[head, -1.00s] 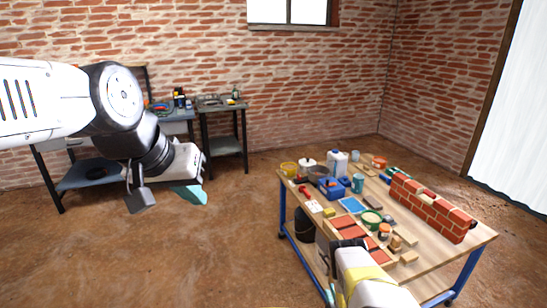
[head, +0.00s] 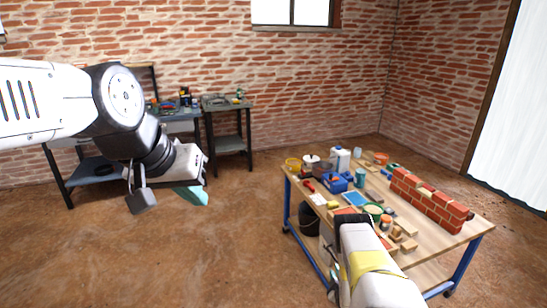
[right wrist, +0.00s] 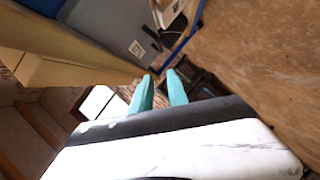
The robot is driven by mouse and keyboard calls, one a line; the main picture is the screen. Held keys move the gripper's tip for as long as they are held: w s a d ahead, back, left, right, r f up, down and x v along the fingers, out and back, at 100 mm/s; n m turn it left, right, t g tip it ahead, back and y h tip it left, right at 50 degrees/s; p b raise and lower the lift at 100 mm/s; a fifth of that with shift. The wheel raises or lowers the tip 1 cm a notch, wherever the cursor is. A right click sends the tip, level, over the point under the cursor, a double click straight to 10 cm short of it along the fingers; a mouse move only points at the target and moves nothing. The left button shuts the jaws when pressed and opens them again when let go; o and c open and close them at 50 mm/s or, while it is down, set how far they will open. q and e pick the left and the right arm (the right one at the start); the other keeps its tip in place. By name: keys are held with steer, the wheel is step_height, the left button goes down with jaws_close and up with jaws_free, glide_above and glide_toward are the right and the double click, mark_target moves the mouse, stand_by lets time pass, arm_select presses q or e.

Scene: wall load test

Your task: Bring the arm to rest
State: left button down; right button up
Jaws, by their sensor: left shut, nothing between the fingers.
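My left gripper (head: 193,196) shows at the left of the head view, its teal fingers shut with nothing between them. It hangs in the air over the bare floor, apart from the table. My right arm (head: 372,275), white with a yellow band, stands at the near edge of the wooden worktable (head: 440,247) in the head view; its fingers are hidden there. In the right wrist view my right gripper (right wrist: 160,92) shows two teal fingers with a gap between them and nothing held.
The worktable carries a small brick wall (head: 428,203), a blue box (head: 335,184), a white jug (head: 340,159) and several tubs and blocks. A black bucket (head: 308,218) is below it. Dark benches (head: 228,143) stand by the back wall. The floor (head: 190,255) between is clear.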

steer(key=w+d+r+m+g+h, duration=0.1)
steer(key=w+r+m, duration=0.1)
steer(key=w+r, duration=0.6)
steer(key=w+d+r+m+g, duration=0.1)
steer(key=w+d+r+m, duration=0.15)
steer(key=r, duration=0.95)
steer(key=s+a+r+m+g, duration=0.1)
steer(key=a+r, duration=0.1)
steer(key=r, duration=0.8)
steer(key=s+a+r+m+g, duration=0.1)
steer(key=a+r+m, duration=0.1)
steer(key=r, duration=0.9)
steer(key=s+a+r+m+g+y, duration=0.1)
steer(key=s+a+r, duration=0.3)
steer(key=s+r, duration=0.5)
steer(key=s+a+r+m+g+y, duration=0.1)
steer(key=s+a+r+y, duration=0.15)
steer(key=s+r, duration=0.65)
steer(key=s+a+r+g, duration=0.1)
steer(key=s+a, duration=0.1)
steer(key=s, duration=0.9)
steer(key=s+a+r+g, duration=0.1)
steer(key=s+a, duration=0.1)
steer(key=s, duration=1)
steer(key=shift+s+a+r+g, duration=0.2)
steer(key=shift+a+r+g, duration=0.1)
steer(key=shift+a+r, duration=0.1)
steer(key=shift+m, duration=0.25)
